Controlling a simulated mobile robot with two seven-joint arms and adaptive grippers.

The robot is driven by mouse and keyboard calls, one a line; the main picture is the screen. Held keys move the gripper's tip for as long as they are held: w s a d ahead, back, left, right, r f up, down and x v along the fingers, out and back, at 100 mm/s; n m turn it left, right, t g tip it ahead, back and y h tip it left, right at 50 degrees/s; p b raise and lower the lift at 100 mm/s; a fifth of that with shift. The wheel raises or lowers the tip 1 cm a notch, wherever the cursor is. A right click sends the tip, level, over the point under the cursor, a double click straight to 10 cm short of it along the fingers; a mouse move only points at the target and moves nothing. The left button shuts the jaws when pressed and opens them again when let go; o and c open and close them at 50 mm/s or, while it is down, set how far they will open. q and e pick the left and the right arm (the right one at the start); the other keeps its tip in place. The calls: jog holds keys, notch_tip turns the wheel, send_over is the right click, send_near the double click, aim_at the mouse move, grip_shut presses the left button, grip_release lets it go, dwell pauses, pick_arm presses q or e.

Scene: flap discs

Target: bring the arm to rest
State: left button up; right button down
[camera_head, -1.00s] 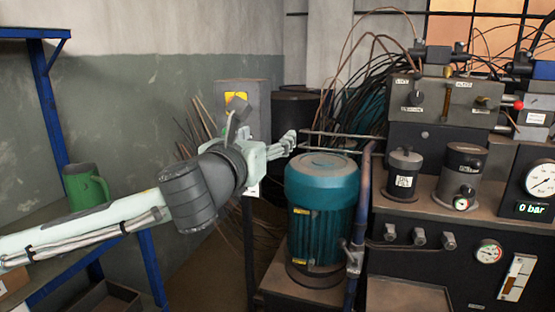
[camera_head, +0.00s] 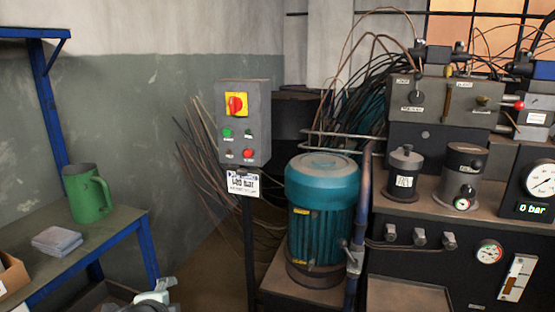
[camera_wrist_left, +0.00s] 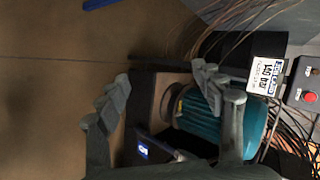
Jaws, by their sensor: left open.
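My left gripper (camera_wrist_left: 161,82) is open and empty in the wrist view, its two fingers spread apart over the floor and the pump's base. In the head view only a pale part of my left arm shows at the bottom edge, low between the bench and the control box post. My right gripper is in neither view.
A teal motor (camera_head: 321,210) stands right of the post, by a bent pipe. The blue-legged bench (camera_head: 115,222) at left carries a green jug (camera_head: 87,194) and folded cloth (camera_head: 57,240). A hydraulic panel with a gauge reading 0 bar (camera_head: 533,209) fills the right.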

pick_arm(q)
jog(key=s+a+f+n+g+y, duration=0.25)
jog(key=s+a+f+n, duration=0.35)
jog(key=s+a+f, duration=0.5)
jog(key=s+a+f+n+g+y, duration=0.1)
jog(key=s+a+f+n+g, duration=0.35)
jog(key=s+a+f, duration=0.65)
jog(key=s+d+f+n+h, duration=0.1)
jog(key=s+d+n, duration=0.1)
jog(key=d, duration=0.7)
jog(key=s+d+f+n+h, duration=0.1)
jog(key=s+d+h, duration=0.1)
jog(key=d, duration=0.8)
jog(key=shift+s+d+n, duration=0.15)
jog(key=shift+s+n, duration=0.2)
jog(key=shift+s, duration=0.2)
jog(key=shift+f+h, duration=0.1)
jog(key=shift+h, duration=0.15)
